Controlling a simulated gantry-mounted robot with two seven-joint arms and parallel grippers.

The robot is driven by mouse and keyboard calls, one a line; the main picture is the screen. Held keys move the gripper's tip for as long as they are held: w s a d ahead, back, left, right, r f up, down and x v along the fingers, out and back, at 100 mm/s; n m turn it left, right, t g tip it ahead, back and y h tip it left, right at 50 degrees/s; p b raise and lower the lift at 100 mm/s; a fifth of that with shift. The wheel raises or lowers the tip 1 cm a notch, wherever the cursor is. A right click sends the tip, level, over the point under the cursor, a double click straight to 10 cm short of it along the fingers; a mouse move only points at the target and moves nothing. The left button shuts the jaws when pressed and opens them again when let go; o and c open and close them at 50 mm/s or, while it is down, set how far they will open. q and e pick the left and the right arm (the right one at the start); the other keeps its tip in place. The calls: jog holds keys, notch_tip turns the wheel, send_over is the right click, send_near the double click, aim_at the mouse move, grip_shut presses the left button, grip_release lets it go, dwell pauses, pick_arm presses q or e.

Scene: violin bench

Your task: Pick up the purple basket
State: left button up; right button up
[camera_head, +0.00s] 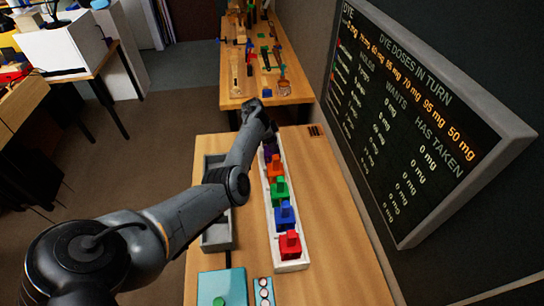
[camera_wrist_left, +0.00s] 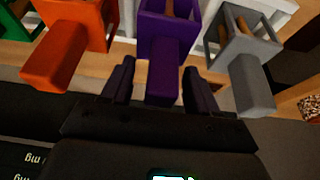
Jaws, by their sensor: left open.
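The purple basket (camera_wrist_left: 166,48) stands in the middle of the left wrist view, with its block-like handle pointing toward me. My left gripper (camera_wrist_left: 159,68) is open, with one finger on each side of the purple handle. I cannot tell whether the fingers touch it. In the head view the purple basket (camera_head: 269,153) is partly hidden behind my left gripper (camera_head: 264,125), at the far part of the white rack (camera_head: 291,267). My right gripper is not in view.
An orange basket (camera_wrist_left: 70,42) and a grey basket (camera_wrist_left: 241,55) stand close on either side. Green (camera_head: 279,190), blue (camera_head: 285,217) and red (camera_head: 290,245) baskets sit nearer in the rack. A grey tray (camera_head: 218,238) lies left of it. A dose board (camera_head: 430,110) stands at right.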

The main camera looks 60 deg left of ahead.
pick_arm(q)
jog(key=shift+f, duration=0.1)
grip_shut()
dwell(0.3)
